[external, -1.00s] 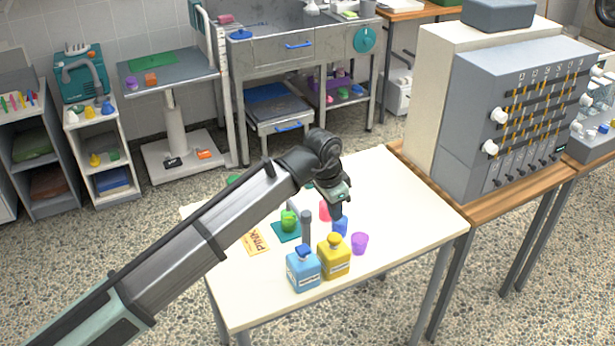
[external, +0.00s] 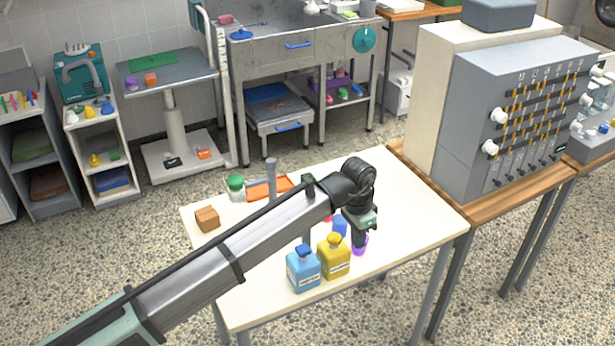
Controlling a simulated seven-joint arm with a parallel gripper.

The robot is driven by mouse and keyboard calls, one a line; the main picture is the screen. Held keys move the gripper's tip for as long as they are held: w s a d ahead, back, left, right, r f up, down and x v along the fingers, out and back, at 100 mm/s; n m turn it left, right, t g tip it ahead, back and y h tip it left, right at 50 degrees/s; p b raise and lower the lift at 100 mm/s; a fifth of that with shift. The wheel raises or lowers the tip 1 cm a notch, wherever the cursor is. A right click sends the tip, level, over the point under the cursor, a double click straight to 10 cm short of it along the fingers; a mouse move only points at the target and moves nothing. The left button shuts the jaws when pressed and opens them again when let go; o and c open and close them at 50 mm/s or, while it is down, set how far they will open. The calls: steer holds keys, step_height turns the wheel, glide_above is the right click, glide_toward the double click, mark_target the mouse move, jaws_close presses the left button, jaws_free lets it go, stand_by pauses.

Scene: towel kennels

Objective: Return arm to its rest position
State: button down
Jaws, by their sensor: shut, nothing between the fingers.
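My gripper (external: 359,240) is at the end of my arm, pointing down over the right half of the white table (external: 415,215). It is shut and holds nothing that I can see. Its tip overlaps the purple cup (external: 360,250) in the view; I cannot tell whether it touches it. A blue cup (external: 340,226) stands just left of the gripper. A yellow bottle (external: 334,258) and a light blue bottle (external: 303,270) stand in front, to the left. My forearm crosses the table's left part and hides the things behind it.
A brown block (external: 207,219), a green-lidded jar (external: 236,187) and an orange tray (external: 268,188) lie at the table's back left. A grey upright post (external: 272,180) rises behind my arm. A large grey panel box (external: 510,120) stands on the wooden bench to the right. The table's right end is clear.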

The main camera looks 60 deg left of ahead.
steer(key=w+d+f+g, duration=0.1)
steer(key=w+d+f, duration=0.15)
steer(key=f, duration=0.45)
steer(key=w+d+f+g, duration=0.1)
steer(key=d+f, duration=0.2)
steer(key=f, duration=0.4)
steer(key=s+d+f+g, duration=0.15)
steer(key=s+f, duration=0.25)
steer(key=f, duration=0.4)
steer(key=s+d+f, duration=0.3)
steer(key=s+f, duration=0.2)
steer(key=f, duration=0.2)
steer(key=s+d+f+g, duration=0.1)
steer(key=s+f, duration=0.7)
steer(key=s, duration=0.4)
steer(key=s+d+f+g, duration=0.1)
steer(key=s+d+f, duration=0.1)
steer(key=s+f, duration=0.8)
steer(key=s+f+g, duration=0.1)
steer(key=s+f, duration=0.1)
steer(key=s, duration=1.7)
steer(key=s+d+f+g, duration=0.1)
steer(key=s+f, duration=0.1)
steer(key=s, duration=1.8)
steer(key=shift+s+d+y, duration=0.25)
steer(key=shift+s+y, duration=0.05)
